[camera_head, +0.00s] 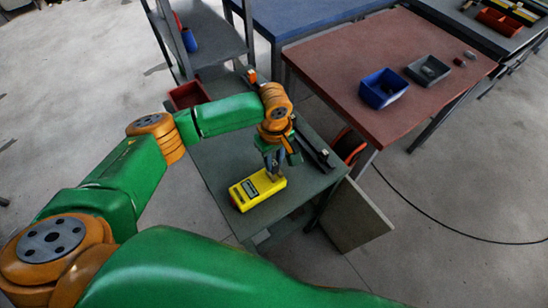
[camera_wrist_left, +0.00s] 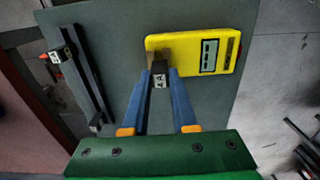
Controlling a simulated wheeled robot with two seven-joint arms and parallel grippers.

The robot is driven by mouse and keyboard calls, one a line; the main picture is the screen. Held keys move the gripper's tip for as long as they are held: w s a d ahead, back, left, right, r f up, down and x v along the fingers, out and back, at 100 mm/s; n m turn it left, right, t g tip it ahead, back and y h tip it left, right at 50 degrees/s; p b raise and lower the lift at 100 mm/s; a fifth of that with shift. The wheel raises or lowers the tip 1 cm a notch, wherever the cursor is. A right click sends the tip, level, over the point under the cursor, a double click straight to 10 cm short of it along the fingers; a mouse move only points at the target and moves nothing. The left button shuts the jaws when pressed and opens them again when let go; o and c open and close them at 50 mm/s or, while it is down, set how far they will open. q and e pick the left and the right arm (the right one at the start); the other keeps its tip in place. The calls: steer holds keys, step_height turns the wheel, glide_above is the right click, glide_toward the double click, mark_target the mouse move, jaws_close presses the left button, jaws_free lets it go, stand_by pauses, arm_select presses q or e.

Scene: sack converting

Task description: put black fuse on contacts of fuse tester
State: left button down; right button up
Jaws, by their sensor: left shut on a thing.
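The yellow fuse tester (camera_head: 250,192) lies on the grey-green bench top. In the left wrist view the tester (camera_wrist_left: 190,41) shows a display panel and a dark slot, with tan contacts (camera_wrist_left: 154,53) at its left end. My left gripper (camera_head: 273,170) points down at the contact end of the tester. In the left wrist view its blue fingers (camera_wrist_left: 160,74) are shut on the black fuse (camera_wrist_left: 160,82), which has a pale printed label. The fuse is right at the contacts; whether it touches them I cannot tell. My right gripper is not in view.
A reddish table (camera_head: 370,50) holds a blue bin (camera_head: 382,90) and a grey bin (camera_head: 428,70). A red bin (camera_head: 188,95) stands behind my arm.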

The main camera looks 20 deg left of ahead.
mark_target(274, 163)
arm_select(q)
steer(key=c, duration=0.7)
jaws_free()
step_height(274, 163, up, 12)
steer(key=b, duration=0.1)
steer(key=shift+r, duration=0.2)
